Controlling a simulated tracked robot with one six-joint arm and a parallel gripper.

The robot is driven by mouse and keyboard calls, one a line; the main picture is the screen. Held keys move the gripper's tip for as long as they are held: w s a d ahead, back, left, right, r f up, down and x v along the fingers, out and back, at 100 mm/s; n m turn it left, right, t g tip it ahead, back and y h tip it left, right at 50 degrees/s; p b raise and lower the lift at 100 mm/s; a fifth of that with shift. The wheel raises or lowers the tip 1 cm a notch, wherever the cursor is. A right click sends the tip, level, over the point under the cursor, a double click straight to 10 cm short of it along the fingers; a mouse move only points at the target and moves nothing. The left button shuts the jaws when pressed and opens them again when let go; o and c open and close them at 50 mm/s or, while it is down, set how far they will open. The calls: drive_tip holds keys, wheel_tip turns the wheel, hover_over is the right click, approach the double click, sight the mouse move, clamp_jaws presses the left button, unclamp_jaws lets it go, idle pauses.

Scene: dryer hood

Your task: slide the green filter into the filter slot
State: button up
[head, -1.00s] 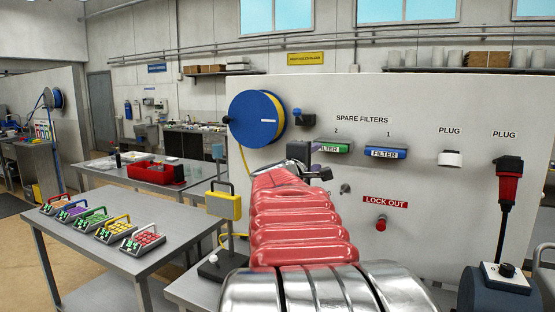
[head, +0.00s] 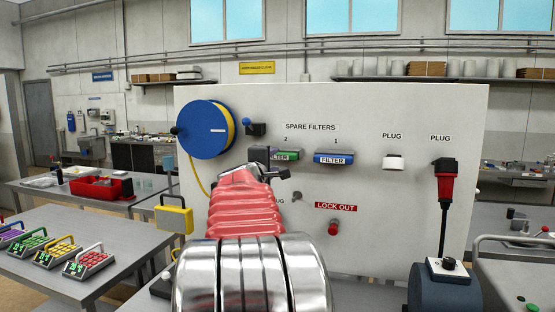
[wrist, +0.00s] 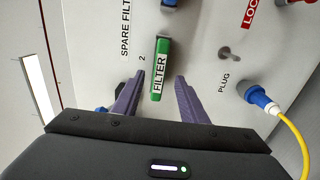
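The green filter (head: 290,155) sits in the panel under the number 2 of SPARE FILTERS; my gripper hides its left part in the head view. In the wrist view the green filter (wrist: 161,68) stands out from the panel, its FILTER label facing me. My gripper (wrist: 160,80) is open, its two purple fingers on either side of the filter's near end, with visible gaps on both sides. My gripper (head: 268,165) also shows in the head view, in front of the panel. I cannot make out an empty filter slot in any view.
A blue filter (head: 332,158) sits just right of the green one. Further right are a white plug (head: 393,162) and a red-black plug (head: 445,180). Below are a red LOCK OUT knob (head: 333,228) and, in the wrist view, a blue plug with yellow cable (wrist: 262,99).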

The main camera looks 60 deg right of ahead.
sight(278, 158)
drive_tip(key=shift+w+d, duration=0.25)
drive_tip(key=shift+d, duration=1.2)
drive_tip(key=shift+w+d, duration=0.2)
drive_tip(key=shift+d, duration=1.25)
clamp_jaws()
